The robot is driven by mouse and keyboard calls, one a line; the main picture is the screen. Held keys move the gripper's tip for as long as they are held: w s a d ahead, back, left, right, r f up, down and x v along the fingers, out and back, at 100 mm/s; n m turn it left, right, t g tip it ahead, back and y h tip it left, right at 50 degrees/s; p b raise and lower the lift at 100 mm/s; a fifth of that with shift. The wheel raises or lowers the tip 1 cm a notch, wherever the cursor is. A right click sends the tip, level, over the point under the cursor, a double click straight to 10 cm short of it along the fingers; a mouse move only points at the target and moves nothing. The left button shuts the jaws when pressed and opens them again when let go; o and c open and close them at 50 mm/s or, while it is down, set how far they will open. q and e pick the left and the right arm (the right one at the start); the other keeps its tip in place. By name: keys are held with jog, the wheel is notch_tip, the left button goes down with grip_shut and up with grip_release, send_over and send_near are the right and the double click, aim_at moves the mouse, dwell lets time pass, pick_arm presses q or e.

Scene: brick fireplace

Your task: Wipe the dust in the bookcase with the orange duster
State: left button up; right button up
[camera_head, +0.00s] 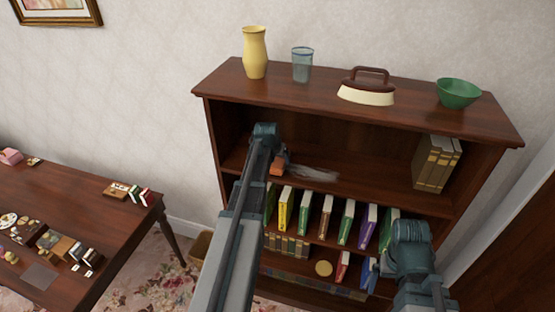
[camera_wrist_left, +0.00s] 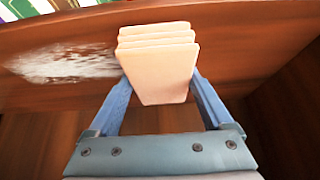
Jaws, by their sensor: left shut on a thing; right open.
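The bookcase (camera_head: 370,118) is dark brown wood with open shelves. A greyish-white dust patch (camera_head: 312,173) lies on its upper shelf, left of the middle; it also shows in the left wrist view (camera_wrist_left: 66,64). My left gripper (camera_head: 270,150) reaches into the upper shelf at its left side. It is shut on the orange duster (camera_head: 279,163), which sits just left of the dust. In the left wrist view the duster (camera_wrist_left: 158,70) looks pale and layered between the fingers. My right gripper (camera_head: 412,242) is in front of the lower shelves at the right, its fingertips hard to make out.
Tall brown books (camera_head: 437,163) stand at the upper shelf's right end. Coloured books (camera_head: 325,215) fill the shelf below. A cluttered table (camera_head: 75,205) is at left.

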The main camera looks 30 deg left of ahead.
aim_at(297, 169)
pick_arm(q)
jog(key=shift+f+b, duration=0.65)
jog(key=shift+f, duration=0.05)
jog(key=shift+d+r, duration=0.1)
jog(key=shift+w+d+r, duration=0.1)
jog(key=shift+w+d, duration=0.15)
jog(key=shift+d, duration=0.6)
jog(key=shift+w+d, duration=0.2)
jog(key=shift+d, duration=0.75)
jog(key=shift+w+d, duration=0.2)
jog(key=shift+d, duration=0.6)
jog(key=shift+w+d, duration=0.2)
jog(key=shift+d, duration=0.8)
jog(key=shift+d, duration=0.1)
